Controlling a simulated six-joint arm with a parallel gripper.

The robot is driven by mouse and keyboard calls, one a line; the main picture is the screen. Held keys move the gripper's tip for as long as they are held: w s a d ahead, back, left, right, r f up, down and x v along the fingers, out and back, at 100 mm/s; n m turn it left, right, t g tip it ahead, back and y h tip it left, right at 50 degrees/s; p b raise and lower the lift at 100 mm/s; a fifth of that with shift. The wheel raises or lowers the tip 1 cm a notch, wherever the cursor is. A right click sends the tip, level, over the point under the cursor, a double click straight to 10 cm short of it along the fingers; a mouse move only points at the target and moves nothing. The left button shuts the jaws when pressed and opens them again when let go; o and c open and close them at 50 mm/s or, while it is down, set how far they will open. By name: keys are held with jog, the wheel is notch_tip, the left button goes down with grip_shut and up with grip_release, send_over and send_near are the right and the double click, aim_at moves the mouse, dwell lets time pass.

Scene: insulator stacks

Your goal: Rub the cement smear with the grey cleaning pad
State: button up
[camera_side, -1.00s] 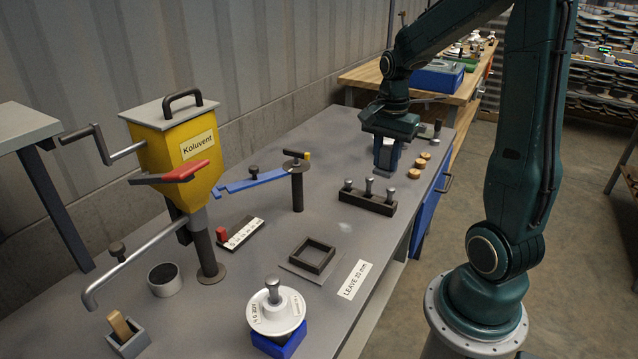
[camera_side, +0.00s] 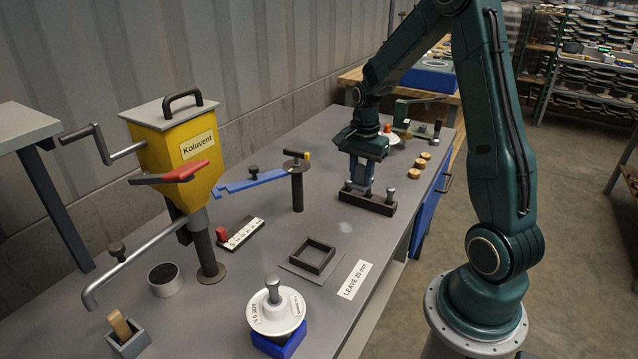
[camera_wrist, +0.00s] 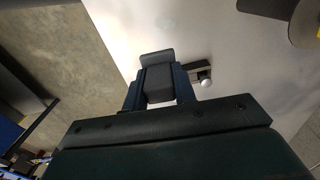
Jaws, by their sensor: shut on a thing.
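The cement smear is a faint pale patch (camera_side: 345,227) on the grey bench top, in front of the dark pin rack. My gripper (camera_side: 363,186) is above and behind the rack, apart from the smear. In the wrist view my gripper (camera_wrist: 158,88) is shut on the grey cleaning pad (camera_wrist: 157,72), a block between the two blue fingers. In the side view I cannot make the pad out clearly at the fingertips. A faint light spot (camera_wrist: 168,24) on the bench in the wrist view may be the smear.
The dark rack (camera_side: 378,207) with metal pins stands close below my gripper. A square frame (camera_side: 313,256), a "LEAVE 30 mm" label (camera_side: 355,279) and a post with a blue arm (camera_side: 297,188) surround the smear. The yellow Koluvent machine (camera_side: 180,155) stands left.

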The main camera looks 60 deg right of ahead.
jog(key=w+f, duration=0.1)
jog(key=f, duration=0.2)
jog(key=w+f, duration=0.1)
jog(key=shift+w+d+f, duration=0.2)
jog(key=shift+w+d, duration=0.05)
jog(key=shift+w, duration=0.1)
jog(key=shift+f, duration=0.1)
